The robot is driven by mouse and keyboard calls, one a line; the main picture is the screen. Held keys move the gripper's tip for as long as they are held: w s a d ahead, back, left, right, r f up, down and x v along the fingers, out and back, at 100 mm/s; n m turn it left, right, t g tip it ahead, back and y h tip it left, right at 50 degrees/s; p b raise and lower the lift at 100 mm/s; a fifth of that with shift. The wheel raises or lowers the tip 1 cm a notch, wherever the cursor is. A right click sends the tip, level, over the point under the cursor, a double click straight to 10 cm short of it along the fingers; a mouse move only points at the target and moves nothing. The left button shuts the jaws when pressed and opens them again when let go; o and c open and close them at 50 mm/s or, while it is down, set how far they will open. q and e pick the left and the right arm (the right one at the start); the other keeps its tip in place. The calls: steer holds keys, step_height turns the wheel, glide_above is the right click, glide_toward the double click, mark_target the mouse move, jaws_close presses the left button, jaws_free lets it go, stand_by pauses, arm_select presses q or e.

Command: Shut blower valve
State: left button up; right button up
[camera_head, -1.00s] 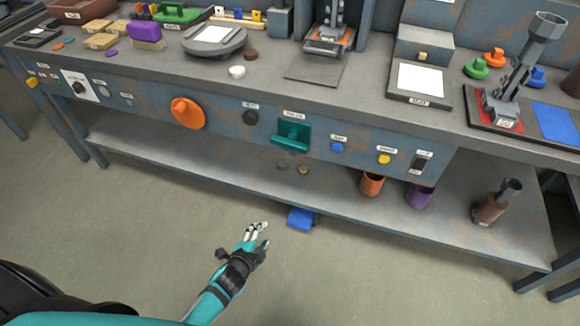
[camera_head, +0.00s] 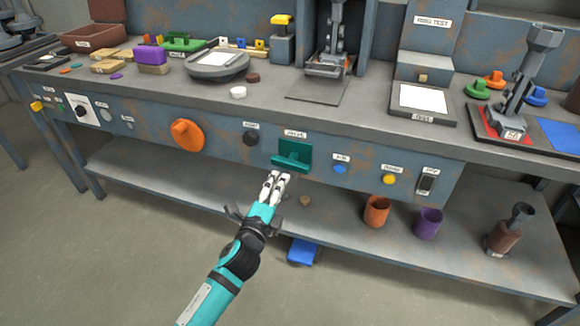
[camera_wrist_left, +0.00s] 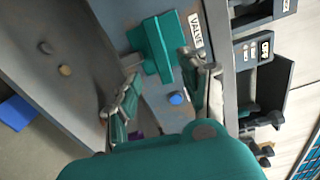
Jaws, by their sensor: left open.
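The blower valve is a teal plate with a teal bar handle (camera_head: 291,161) on the front panel of the bench. In the left wrist view the valve (camera_wrist_left: 158,47) lies ahead, beside a label reading VALVE. In the head view its bar runs roughly level, tilted slightly. My left gripper (camera_head: 277,178) is open and empty, just below and in front of the valve. In the left wrist view its fingers (camera_wrist_left: 160,75) are spread on either side of the lower end of the handle, and I cannot tell whether they touch it. My right gripper is not in view.
An orange knob (camera_head: 187,135) and a black knob (camera_head: 250,138) sit left of the valve. A blue button (camera_head: 340,169), a yellow button (camera_head: 389,179) and a black switch (camera_head: 427,181) sit right. The lower shelf holds an orange cup (camera_head: 376,211) and a purple cup (camera_head: 428,223).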

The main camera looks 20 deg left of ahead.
mark_target(289, 167)
arm_select(q)
steer(key=w, duration=0.5)
steer(key=w+b, duration=0.1)
steer(key=w, duration=0.3)
steer(key=shift+w+d, duration=0.2)
steer(key=shift+w, duration=0.15)
steer(key=shift+c, duration=0.2)
